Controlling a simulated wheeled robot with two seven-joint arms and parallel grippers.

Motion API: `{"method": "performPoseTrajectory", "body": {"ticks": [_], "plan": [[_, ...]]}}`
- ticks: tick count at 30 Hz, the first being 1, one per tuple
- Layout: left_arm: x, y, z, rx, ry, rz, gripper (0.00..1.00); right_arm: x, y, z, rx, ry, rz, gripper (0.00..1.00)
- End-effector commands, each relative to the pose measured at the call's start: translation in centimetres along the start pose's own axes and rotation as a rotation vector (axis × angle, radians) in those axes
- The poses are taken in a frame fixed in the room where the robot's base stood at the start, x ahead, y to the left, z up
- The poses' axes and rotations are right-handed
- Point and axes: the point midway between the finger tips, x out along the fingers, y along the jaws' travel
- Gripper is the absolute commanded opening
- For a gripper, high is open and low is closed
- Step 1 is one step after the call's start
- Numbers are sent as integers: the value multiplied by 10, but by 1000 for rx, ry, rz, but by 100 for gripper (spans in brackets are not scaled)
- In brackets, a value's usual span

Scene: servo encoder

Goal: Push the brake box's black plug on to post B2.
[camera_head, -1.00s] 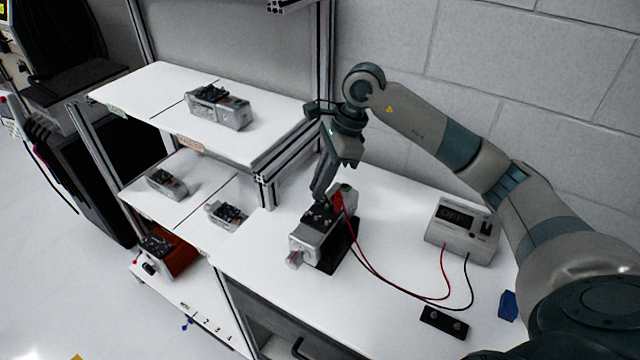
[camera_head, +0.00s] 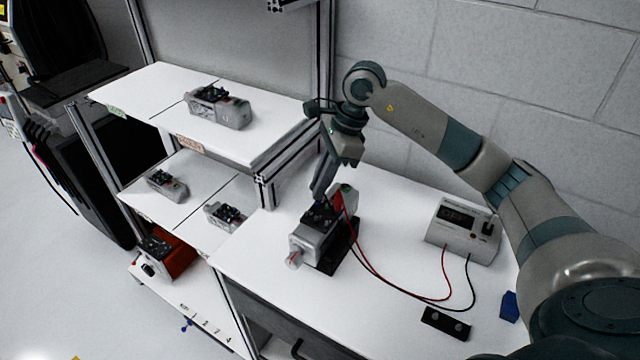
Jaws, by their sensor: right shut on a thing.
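The brake box (camera_head: 462,231) is a pale box with a dark display on the right of the bench. A red lead and a black lead run from it to the grey servo motor (camera_head: 313,243), which sits in a black holder (camera_head: 345,246). A red plug (camera_head: 338,203) shows at the motor's rear top. My right gripper (camera_head: 319,202) points down over the motor's dark terminal block (camera_head: 320,217), shut on the black plug, which is mostly hidden by the fingers. Post B2 cannot be picked out, and whether the plug touches it cannot be told. My left gripper is out of view.
A black strip with two round knobs (camera_head: 446,323) and a blue block (camera_head: 509,305) lie at the bench's front right. More motors stand on the shelves at left, one on the upper shelf (camera_head: 220,107). The leads cross the middle of the bench.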

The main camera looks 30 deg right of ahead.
Motion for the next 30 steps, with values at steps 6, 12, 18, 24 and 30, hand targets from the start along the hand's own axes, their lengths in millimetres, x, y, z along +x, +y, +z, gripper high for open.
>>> {"method": "performPoseTrajectory", "body": {"ticks": [6,12,18,24,30], "plan": [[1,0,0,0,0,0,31,0,0,0,0,0,0,0],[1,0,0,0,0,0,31,0,0,0,0,0,0,0],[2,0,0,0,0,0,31,0,0,0,0,0,0,0],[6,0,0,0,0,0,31,1,0,0,0,0,-1,0],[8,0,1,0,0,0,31,0,0,0,1,0,-1,0]]}}
